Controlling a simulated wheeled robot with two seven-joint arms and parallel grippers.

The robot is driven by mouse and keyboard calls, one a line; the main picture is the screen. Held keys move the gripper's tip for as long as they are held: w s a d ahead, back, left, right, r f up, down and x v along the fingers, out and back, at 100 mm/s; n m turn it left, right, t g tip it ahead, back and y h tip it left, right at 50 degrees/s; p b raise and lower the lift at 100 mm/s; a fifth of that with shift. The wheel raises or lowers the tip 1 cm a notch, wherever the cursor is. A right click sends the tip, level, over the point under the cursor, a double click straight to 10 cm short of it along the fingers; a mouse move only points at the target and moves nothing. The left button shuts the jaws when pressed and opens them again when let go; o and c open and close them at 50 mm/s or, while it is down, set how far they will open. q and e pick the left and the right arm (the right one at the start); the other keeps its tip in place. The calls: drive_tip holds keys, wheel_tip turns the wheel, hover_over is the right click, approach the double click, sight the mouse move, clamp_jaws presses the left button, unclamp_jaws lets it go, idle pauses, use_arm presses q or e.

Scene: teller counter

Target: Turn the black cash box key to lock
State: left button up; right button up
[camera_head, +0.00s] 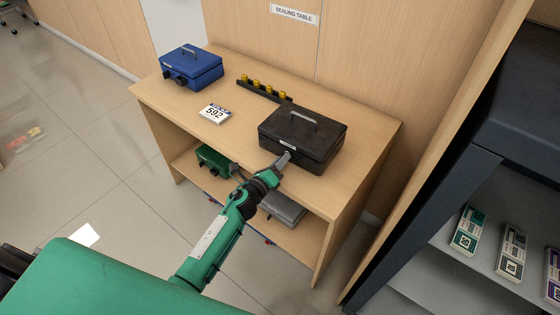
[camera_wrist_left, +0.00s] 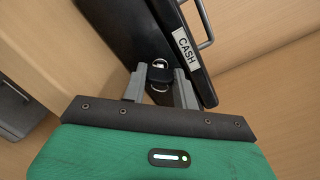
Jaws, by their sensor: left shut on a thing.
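The black cash box (camera_head: 303,138) sits on the wooden table's right part, with a grey handle on its lid. In the left wrist view its dark side (camera_wrist_left: 140,35) and a white CASH label (camera_wrist_left: 187,47) show. My left gripper (camera_head: 284,159) is at the front face of the box. The lock itself is mostly hidden behind the key. My right gripper is not in view.
A blue cash box (camera_head: 192,67), a card reading 592 (camera_head: 215,114) and a dark rack with yellow pieces (camera_head: 263,89) stand on the table (camera_head: 190,123). A green box (camera_head: 214,159) and a grey box (camera_head: 284,208) are on the lower shelf. A dark shelf unit (camera_head: 490,165) stands at right.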

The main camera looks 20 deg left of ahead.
use_arm(q)
drive_tip(key=n, duration=0.2)
drive_tip(key=shift+n, duration=0.4)
drive_tip(key=n+p, duration=0.1)
drive_tip(key=n, duration=0.4)
drive_tip(key=shift+a, duration=0.1)
drive_tip(key=o, duration=1)
